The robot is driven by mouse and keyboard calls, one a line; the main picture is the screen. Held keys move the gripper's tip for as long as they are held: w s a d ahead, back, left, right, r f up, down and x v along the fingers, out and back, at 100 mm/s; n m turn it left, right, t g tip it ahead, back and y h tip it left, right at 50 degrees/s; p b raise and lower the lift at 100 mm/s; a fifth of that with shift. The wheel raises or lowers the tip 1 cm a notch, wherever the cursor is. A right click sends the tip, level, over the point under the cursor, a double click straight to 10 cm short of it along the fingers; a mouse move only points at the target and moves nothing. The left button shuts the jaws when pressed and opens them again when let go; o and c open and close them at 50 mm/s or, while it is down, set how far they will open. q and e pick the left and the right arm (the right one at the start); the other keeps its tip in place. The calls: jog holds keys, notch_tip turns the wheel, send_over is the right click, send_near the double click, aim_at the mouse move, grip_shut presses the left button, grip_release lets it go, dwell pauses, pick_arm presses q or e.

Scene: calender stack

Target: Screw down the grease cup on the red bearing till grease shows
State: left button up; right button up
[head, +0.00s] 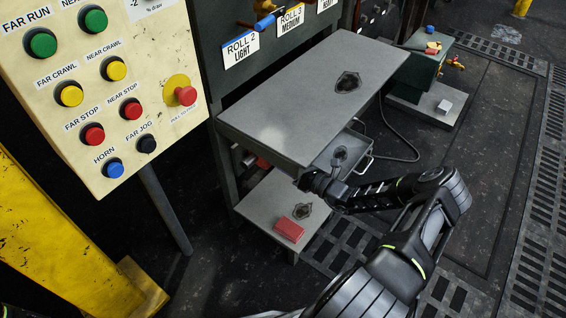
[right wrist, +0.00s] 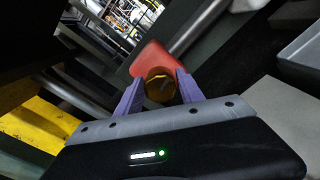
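In the right wrist view, the red bearing (right wrist: 152,60) lies just beyond my fingertips, with a grey shaft beside it. The round brass-coloured grease cup (right wrist: 160,87) stands in front of it. The two purple fingers of my right gripper (right wrist: 160,80) flank the cup and it fills the space between them; they look closed on it. I cannot make out grease. In the head view, my right gripper (head: 308,181) is at the near edge of the grey bench, and the cup is hidden there.
The grey bench (head: 310,95) stands beside my right arm, with a drawer (head: 352,150) and a lower shelf (head: 262,205) holding a red block (head: 289,229). A cream button panel (head: 105,75) stands at left. A yellow post (head: 50,230) is at lower left.

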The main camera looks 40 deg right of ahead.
jog(key=shift+o, duration=1.3)
jog(key=p+v, duration=0.1)
jog(key=v, duration=0.6)
jog(key=shift+s+p, duration=0.4)
jog(key=shift+d+r, duration=0.1)
